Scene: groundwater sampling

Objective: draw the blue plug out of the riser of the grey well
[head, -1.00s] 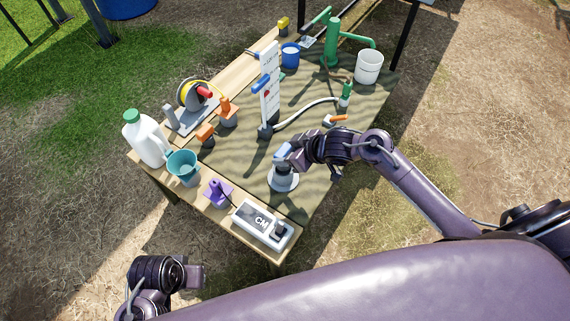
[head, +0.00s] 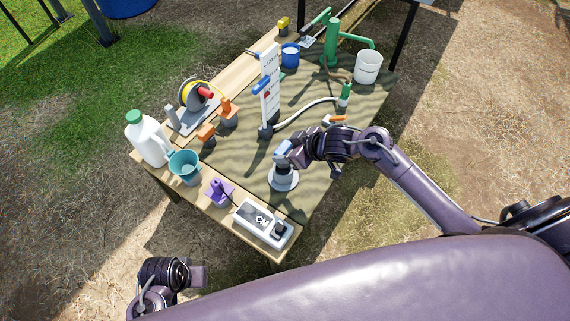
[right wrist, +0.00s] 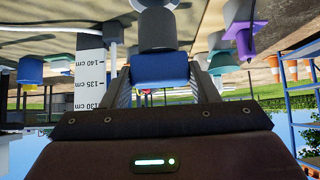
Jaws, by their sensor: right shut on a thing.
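The grey well (head: 284,182) stands on the near part of the table, a short grey riser on a pale round base. My right gripper (head: 285,152) is shut on the blue plug (head: 281,147) at the top of the riser. In the right wrist view, which is upside down, the plug (right wrist: 160,69) sits between both fingers, in line with the grey riser (right wrist: 157,30). I cannot tell how much of the plug is inside the riser. My left gripper (head: 196,276) is low at the left, away from the table; its jaws are unclear.
A white gauge board (head: 270,88) stands behind the well. A purple holder (head: 219,193) and a CM meter box (head: 263,222) lie in front. A teal cup (head: 185,167), white jug (head: 149,140) and cable reel (head: 194,98) are at left. The mat right of the well is clear.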

